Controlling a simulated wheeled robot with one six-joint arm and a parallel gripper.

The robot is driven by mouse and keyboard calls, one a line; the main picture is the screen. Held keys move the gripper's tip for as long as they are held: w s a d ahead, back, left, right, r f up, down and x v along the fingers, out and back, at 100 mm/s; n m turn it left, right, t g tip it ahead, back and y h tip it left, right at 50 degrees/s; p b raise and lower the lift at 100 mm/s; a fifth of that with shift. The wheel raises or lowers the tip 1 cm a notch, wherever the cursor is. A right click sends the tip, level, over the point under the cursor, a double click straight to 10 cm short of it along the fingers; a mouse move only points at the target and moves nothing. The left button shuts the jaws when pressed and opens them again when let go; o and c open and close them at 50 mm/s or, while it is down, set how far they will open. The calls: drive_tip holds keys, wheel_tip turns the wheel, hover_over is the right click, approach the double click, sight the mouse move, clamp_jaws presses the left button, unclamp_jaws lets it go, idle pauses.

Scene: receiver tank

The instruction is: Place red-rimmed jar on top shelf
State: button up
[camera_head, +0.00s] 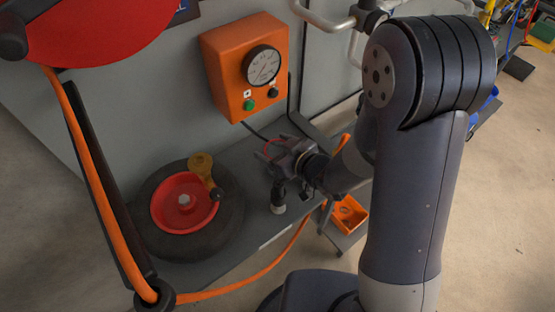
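My gripper (271,148) is low over the grey upper shelf (262,232), below the orange gauge box. Its dark fingers look spread. A thin red curve, perhaps the rim of the red-rimmed jar (272,144), shows at the fingers. The jar's body cannot be made out, and I cannot tell whether the fingers grip it. A small dark and grey upright object (278,197) stands on the shelf just below the gripper in the picture.
A tyre with a red hub (183,203) and a yellow-brown tool (203,170) fill the shelf's left. The orange gauge box (247,68) hangs above. An orange hose (100,190) crosses the front. An orange bin (349,214) sits lower right.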

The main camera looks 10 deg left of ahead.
drive_tip(key=c, duration=0.9)
